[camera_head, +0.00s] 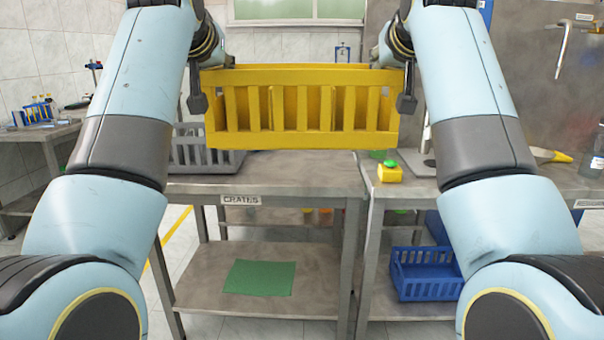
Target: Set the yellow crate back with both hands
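The yellow crate (300,140) is level and upright in the upper middle of the head view, in front of me. It appears raised above the grey table marked CRATES (290,180), with no contact with the top visible. My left gripper (203,90) is at the crate's left end wall and my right gripper (404,90) is at its right end wall. Both look shut on the end walls, one finger showing outside each. The inner fingers are mostly hidden by the crate.
A grey crate (190,158) stands on the table's left, partly behind the yellow crate. A green mat (259,278) lies on the lower shelf. A blue crate (426,285) sits on the right table's lower shelf. The tabletop's front is clear.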

